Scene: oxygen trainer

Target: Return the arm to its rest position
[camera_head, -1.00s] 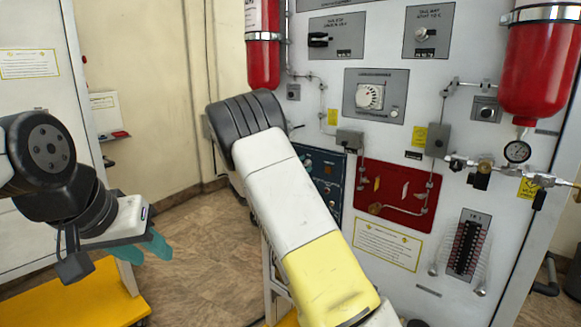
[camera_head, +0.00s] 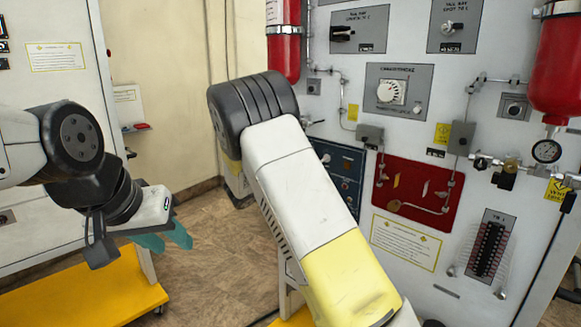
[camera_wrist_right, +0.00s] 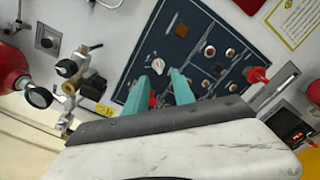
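In the head view my right arm (camera_head: 305,190), white and yellow with a black joint, angles across the middle in front of the panel. Its gripper is out of that view. In the right wrist view the teal fingers of my right gripper (camera_wrist_right: 160,77) are apart, with nothing between them. They point towards a dark blue control panel (camera_wrist_right: 205,45). My left gripper (camera_head: 172,240) hangs at the left of the head view. Its two teal fingers look apart and hold nothing visible, above the floor and away from the trainer.
The white trainer board (camera_head: 400,145) fills the right side, with red cylinders (camera_head: 555,65), a gauge (camera_head: 547,151) and piping standing out from it. A yellow base (camera_head: 85,290) lies below my left arm. Bare floor (camera_head: 215,265) shows between the arms.

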